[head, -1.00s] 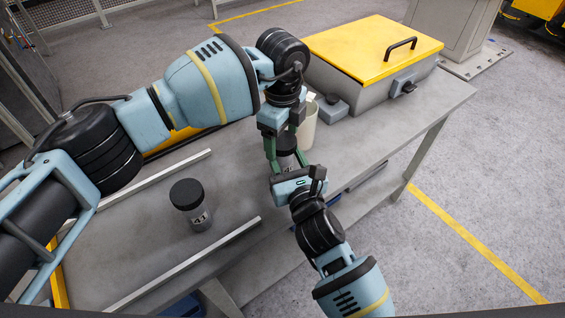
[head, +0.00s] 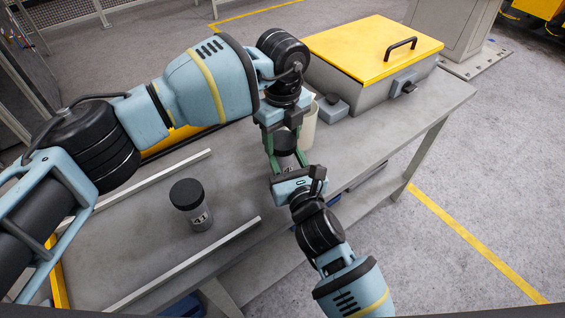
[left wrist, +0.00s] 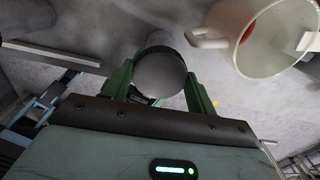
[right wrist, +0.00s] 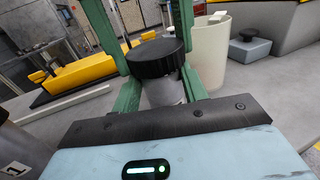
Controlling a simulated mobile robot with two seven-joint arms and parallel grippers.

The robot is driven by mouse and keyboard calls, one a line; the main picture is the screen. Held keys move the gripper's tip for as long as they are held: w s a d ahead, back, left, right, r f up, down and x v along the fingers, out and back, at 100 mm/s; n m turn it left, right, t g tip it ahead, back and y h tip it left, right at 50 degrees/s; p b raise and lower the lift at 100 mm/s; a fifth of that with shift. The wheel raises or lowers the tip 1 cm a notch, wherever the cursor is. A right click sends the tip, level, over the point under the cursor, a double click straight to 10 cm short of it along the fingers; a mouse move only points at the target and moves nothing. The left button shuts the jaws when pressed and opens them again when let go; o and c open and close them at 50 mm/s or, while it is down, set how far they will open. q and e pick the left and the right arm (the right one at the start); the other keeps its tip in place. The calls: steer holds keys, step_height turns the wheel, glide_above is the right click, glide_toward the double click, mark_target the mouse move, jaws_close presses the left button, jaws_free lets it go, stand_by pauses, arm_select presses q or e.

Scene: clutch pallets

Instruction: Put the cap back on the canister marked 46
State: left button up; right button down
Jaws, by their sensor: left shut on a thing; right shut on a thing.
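My left gripper (head: 284,134) points down from above and is shut on a black round cap (right wrist: 157,58). The cap's grey-looking top also shows between the green fingers in the left wrist view (left wrist: 160,72). My right gripper (head: 287,163) is below, shut on a grey canister (right wrist: 163,93) that stands directly under the cap. Cap and canister look in line; I cannot tell whether the cap is fully seated. The canister's number is hidden. A second canister (head: 199,217), with a black cap (head: 187,194) and a label that seems to read 41, stands apart on the table.
A cream mug (right wrist: 210,55) stands close beside the grippers; it also shows in the left wrist view (left wrist: 262,50). A grey box with a yellow lid (head: 370,50) stands at the back right. Two metal rails (head: 185,264) lie along the table (head: 150,235).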

arm_select(q)
steer(key=m, duration=0.6)
steer(key=shift+m, duration=0.3)
steer(key=m, duration=1.2)
steer(key=shift+m, duration=0.3)
steer(key=m, duration=0.6)
steer(key=o, duration=1.1)
steer(key=shift+r, duration=2.2)
